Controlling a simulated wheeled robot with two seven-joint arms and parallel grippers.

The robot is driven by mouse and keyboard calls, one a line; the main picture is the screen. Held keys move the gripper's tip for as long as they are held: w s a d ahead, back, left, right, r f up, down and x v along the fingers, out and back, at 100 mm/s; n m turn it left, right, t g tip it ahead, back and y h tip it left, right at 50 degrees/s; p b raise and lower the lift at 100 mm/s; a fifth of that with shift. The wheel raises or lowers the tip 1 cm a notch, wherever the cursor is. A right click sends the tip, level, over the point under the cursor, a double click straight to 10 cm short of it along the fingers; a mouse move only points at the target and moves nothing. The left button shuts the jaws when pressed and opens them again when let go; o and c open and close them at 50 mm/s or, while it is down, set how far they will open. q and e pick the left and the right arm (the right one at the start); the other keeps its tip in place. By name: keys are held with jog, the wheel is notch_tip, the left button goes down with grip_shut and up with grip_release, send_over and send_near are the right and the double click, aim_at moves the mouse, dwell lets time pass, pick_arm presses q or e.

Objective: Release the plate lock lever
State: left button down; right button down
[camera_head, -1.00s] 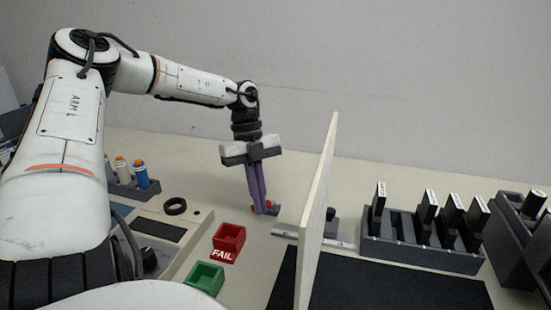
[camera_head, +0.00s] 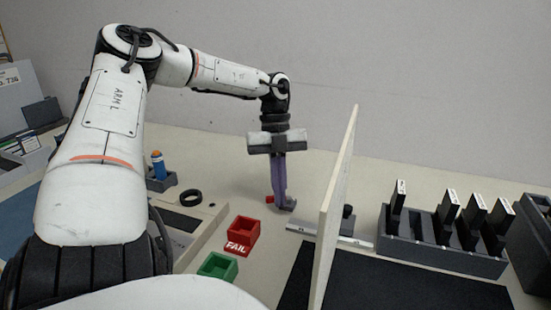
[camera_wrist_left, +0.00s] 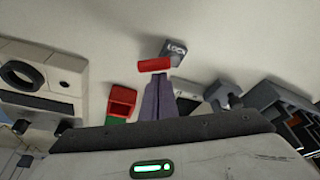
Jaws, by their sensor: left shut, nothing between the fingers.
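The plate lock lever has a red bar (camera_wrist_left: 155,65) and a grey block (camera_wrist_left: 174,50) marked LOCK in the left wrist view. In the head view the red bar (camera_head: 270,199) shows just left of my fingers and the grey base (camera_head: 290,204) just right of them. My left gripper (camera_head: 281,208) points down at the lever, its purple fingers shut and empty. In the left wrist view its fingertips (camera_wrist_left: 160,82) appear just below the red bar; I cannot tell whether they touch it. The fingers hide part of the lever in the head view. My right gripper is not in view.
An upright pale panel (camera_head: 336,205) stands right of the lever, close to a flat metal fixture (camera_head: 306,227). The red FAIL bin (camera_head: 242,236) and green bin (camera_head: 218,266) are in front. A grey rack (camera_head: 440,250) with black modules stands right. Bench behind the lever is clear.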

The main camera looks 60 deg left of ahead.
pick_arm(q)
jog(key=shift+d, duration=0.1)
dwell(0.3)
jog(key=d, duration=0.2)
jog(key=s+d, duration=0.1)
jog(key=shift+s+d+r, duration=0.1)
jog(key=shift+d+r, duration=0.05)
jog(key=shift+d, duration=0.25)
jog(key=v, duration=1)
jog(key=shift+a, duration=0.1)
